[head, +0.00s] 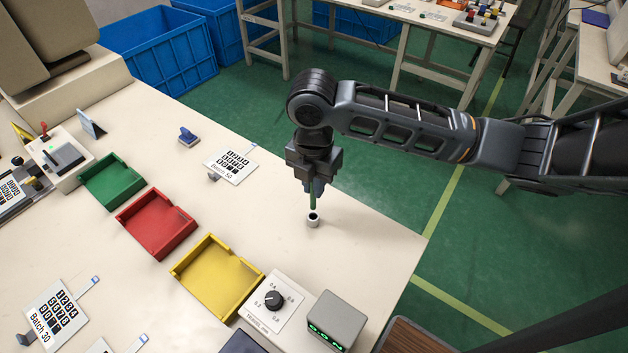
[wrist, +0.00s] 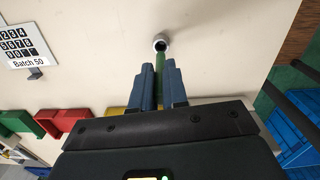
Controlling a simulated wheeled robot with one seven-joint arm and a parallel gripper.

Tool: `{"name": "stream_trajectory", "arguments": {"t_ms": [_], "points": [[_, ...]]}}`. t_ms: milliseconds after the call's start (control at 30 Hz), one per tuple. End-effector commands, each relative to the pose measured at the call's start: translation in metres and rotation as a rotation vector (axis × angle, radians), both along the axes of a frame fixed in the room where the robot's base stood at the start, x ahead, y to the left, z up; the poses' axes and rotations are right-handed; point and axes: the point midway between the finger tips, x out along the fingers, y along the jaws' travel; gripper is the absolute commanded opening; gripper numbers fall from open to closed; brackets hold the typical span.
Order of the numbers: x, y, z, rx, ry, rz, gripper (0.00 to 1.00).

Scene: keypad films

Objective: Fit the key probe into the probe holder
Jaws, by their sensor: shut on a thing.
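The key probe (head: 313,201) is a thin green rod held upright, pointing down, in my gripper (head: 313,187). The probe holder (head: 313,221) is a small white cylinder with a dark round opening, standing on the table's right part. The probe's lower end is at or just above the holder's opening; I cannot tell whether it is inside. In the wrist view, my gripper's blue fingers (wrist: 158,68) are shut on the green probe (wrist: 160,62), and the holder (wrist: 160,43) shows just beyond its tip. The probe's upper part is hidden between the fingers.
Green (head: 112,181), red (head: 157,224) and yellow (head: 217,277) trays stand left of the holder. A dial box (head: 272,300) and a box with a green display (head: 331,322) are at the front. A Batch 50 card (head: 231,165) lies behind. The table around the holder is clear.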

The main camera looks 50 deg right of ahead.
Motion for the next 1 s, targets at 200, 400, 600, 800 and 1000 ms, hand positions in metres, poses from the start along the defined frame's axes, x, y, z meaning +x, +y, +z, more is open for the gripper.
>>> {"name": "stream_trajectory", "arguments": {"t_ms": [200, 400, 600, 800, 1000], "points": [[0.0, 0.0, -0.019, -0.001, 0.001, 0.0, 0.0], [0.0, 0.0, -0.021, 0.0, 0.0, 0.0, 0.0], [0.0, 0.0, -0.021, 0.0, 0.0, 0.0, 0.0], [0.0, 0.0, -0.021, 0.0, 0.0, 0.0, 0.0], [0.0, 0.0, -0.021, 0.0, -0.001, 0.0, 0.0]]}}
